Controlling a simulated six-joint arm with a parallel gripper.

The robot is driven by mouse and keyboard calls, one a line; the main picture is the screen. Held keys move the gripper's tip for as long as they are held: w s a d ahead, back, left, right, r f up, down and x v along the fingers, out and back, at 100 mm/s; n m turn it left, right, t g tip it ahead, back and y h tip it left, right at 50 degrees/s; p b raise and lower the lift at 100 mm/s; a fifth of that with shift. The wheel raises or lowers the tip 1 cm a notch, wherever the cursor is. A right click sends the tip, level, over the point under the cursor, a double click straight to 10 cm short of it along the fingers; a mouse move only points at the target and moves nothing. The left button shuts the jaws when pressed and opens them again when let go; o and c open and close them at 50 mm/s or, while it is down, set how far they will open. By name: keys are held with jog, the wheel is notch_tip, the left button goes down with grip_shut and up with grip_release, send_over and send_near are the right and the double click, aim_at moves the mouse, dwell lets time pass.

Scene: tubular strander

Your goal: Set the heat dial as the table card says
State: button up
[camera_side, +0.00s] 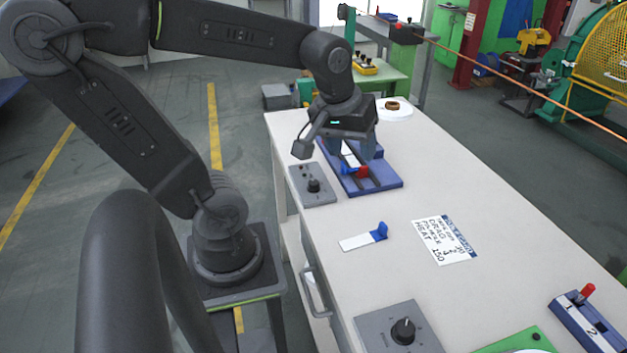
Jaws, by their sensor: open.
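The white table card (443,242) with a blue header lies right of the table's middle. Its handwriting is small; a line reads HEAT with what looks like 150. A grey box with a black dial (403,331) stands at the near edge. A smaller grey box with a black knob (313,185) stands at the left edge, by my arm. Labels on both are too small to read, so I cannot tell which is the heat dial. My gripper (352,152) is open, pointing down over a blue slotted fixture (386,184), apart from both dials.
A red and a blue piece (352,170) sit at the fixture under my gripper. A white strip with a blue end (365,237) lies mid-table. A blue block with a red-tipped lever (587,292) and a green plate (518,341) are at near right.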

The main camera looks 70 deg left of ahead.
jog(key=w+a+f+n+g, duration=0.1)
jog(key=a+f+n+g, duration=0.25)
jog(key=a+n, duration=0.85)
jog(key=n+h, duration=0.1)
jog(key=n, duration=0.7)
send_near(313, 182)
notch_tip(313, 182, down, 9)
jog(key=shift+w+f, duration=0.15)
jog(key=shift+f, duration=0.05)
jog(key=shift+c, duration=0.4)
jog(key=c, duration=0.8)
jog(key=shift+c, duration=0.2)
